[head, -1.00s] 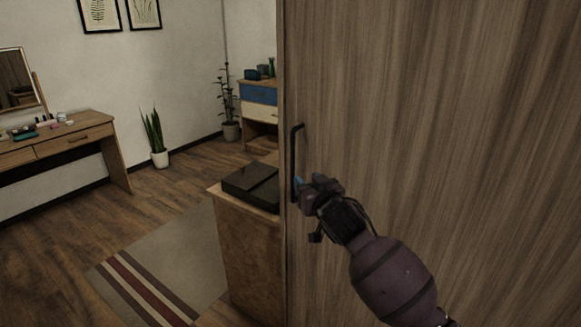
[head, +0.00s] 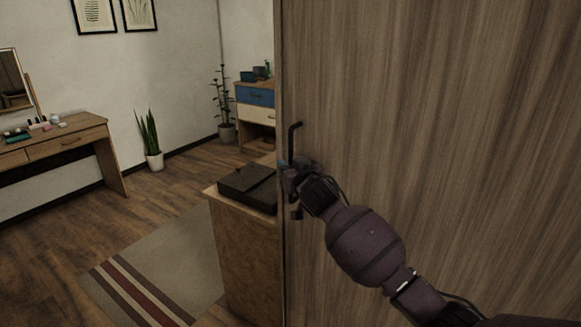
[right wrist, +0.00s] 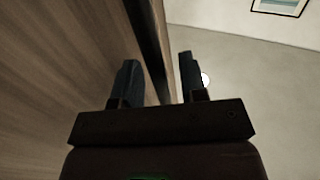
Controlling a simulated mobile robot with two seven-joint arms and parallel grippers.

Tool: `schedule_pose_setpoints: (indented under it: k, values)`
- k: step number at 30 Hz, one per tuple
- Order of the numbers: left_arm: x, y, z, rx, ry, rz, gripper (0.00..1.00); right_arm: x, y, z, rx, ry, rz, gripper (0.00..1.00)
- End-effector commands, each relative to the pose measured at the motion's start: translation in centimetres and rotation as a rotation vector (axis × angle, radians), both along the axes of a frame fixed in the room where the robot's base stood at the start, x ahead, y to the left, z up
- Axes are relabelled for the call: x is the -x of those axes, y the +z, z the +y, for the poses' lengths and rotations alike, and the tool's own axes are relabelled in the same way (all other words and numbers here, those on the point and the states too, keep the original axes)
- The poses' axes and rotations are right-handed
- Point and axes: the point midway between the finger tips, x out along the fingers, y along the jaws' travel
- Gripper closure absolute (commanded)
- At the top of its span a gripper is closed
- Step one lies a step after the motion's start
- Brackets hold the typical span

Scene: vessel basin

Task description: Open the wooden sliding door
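The wooden sliding door (head: 430,120) fills the right half of the head view, with its left edge beside the room opening. A black vertical bar handle (head: 294,138) is fixed near that edge. My right gripper (head: 285,165) is at the handle's middle and hides part of it. In the right wrist view, the gripper (right wrist: 157,80) has its two dark fingers apart, with the handle bar (right wrist: 148,45) running between them. Gaps show between the bar and the fingers. The door's surface (right wrist: 60,70) lies to the left there. My left gripper is not in view.
Left of the door edge stands a wooden cabinet (head: 245,255) with a black case (head: 248,187) on top. A striped rug (head: 170,265), a desk (head: 70,145), a potted plant (head: 152,140) and a drawer unit (head: 255,110) are beyond. Open floor lies between.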

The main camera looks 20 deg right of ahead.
Motion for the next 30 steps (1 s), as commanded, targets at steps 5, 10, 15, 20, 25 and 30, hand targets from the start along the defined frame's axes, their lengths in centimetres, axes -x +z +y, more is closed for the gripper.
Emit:
schedule_pose_setpoints:
  k: [5,10,15,20,25,30]
  values:
    - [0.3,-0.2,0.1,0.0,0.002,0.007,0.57,0.0,0.0,0.0,0.0,0.0,0.0,0.76]
    - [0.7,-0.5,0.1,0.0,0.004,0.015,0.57,0.0,0.0,0.0,0.0,0.0,0.0,1.0]
    - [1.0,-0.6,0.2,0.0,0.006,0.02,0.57,0.0,0.0,0.0,0.0,0.0,0.0,1.0]
    - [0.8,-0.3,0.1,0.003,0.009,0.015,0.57,0.2,0.1,-0.1,0.0,0.0,-0.001,1.0]
    - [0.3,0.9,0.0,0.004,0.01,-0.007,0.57,1.3,0.4,-1.0,0.0,-0.002,-0.001,1.0]
    - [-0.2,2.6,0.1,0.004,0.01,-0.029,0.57,3.4,0.6,-2.6,0.001,-0.004,0.0,1.0]
